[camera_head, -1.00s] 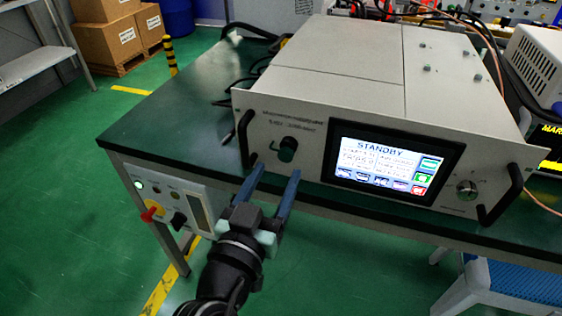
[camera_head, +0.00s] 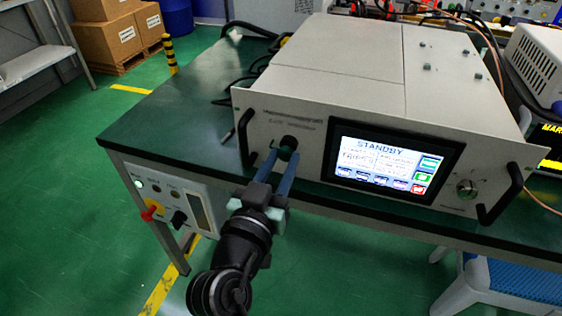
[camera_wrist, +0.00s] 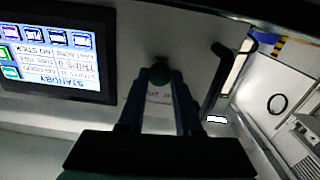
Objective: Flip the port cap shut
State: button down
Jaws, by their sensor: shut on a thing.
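The grey microwave generator (camera_head: 384,120) stands on the dark green bench. The port cap (camera_head: 289,142), a small dark green and black round piece, is on the left of its front panel, between the left handle and the screen. My gripper (camera_head: 281,156) reaches it from below and in front, with its two blue fingers shut on the cap's sides. In the wrist view the cap (camera_wrist: 160,73) sits between the fingertips (camera_wrist: 160,84). The fingers partly hide the cap, and I cannot tell its hinge angle.
The lit screen (camera_head: 387,163) reads STANDBY. Black handles stand out at the panel's left (camera_head: 245,138) and right (camera_head: 501,194), the left one close to my fingers. A control box (camera_head: 172,197) with a red knob hangs under the bench edge. The floor in front is open.

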jog(key=shift+r+n+p, duration=0.35)
jog(key=shift+n+p, duration=0.3)
jog(key=shift+n, duration=0.05)
jog(key=shift+n+p, duration=0.3)
jog(key=shift+n, duration=0.5)
jog(key=c, duration=0.6)
grip_release()
jog(key=v, duration=1.3)
jog(key=shift+b, duration=0.45)
